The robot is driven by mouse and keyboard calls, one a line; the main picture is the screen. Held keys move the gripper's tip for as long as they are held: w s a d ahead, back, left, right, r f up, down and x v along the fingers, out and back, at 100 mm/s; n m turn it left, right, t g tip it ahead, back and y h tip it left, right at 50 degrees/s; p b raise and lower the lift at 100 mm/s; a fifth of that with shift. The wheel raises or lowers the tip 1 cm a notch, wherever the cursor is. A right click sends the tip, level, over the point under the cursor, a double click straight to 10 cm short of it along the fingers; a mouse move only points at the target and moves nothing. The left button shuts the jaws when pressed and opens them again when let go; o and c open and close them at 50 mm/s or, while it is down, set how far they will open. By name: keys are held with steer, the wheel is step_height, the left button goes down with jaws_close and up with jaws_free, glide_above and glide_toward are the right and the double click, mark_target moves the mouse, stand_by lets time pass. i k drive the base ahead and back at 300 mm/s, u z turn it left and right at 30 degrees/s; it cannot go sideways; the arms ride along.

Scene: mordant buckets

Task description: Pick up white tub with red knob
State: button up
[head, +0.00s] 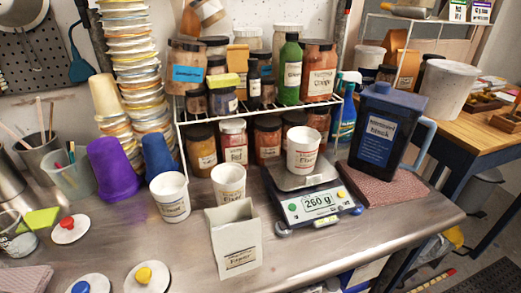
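A round white lid with a red knob (68,224) lies on the steel bench at the left, in front of the purple cup. I see no white tub that wears a red knob. Three white labelled tubs stand open on the bench side: one at left centre (170,198), one beside it (229,183) partly hidden by a paper packet, and one on the scale (302,150). Their labels are too small to read surely. My gripper is not in view.
Lids with a blue knob (89,286) and a yellow knob (146,278) lie at the front left. A paper packet (235,238) stands at the front. The scale (318,203) reads 260 g. A dark blue jug (383,130) stands right. The bench's front right is clear.

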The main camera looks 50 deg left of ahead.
mark_target(302, 151)
steer(key=u, duration=1.55)
steer(key=i, duration=0.5)
steer(key=u, duration=0.05)
steer(key=k, duration=0.5)
steer(key=z, duration=2.25)
steer(key=k, duration=0.7)
steer(key=u, duration=0.9)
steer(key=i, duration=0.3)
steer(key=u, duration=0.05)
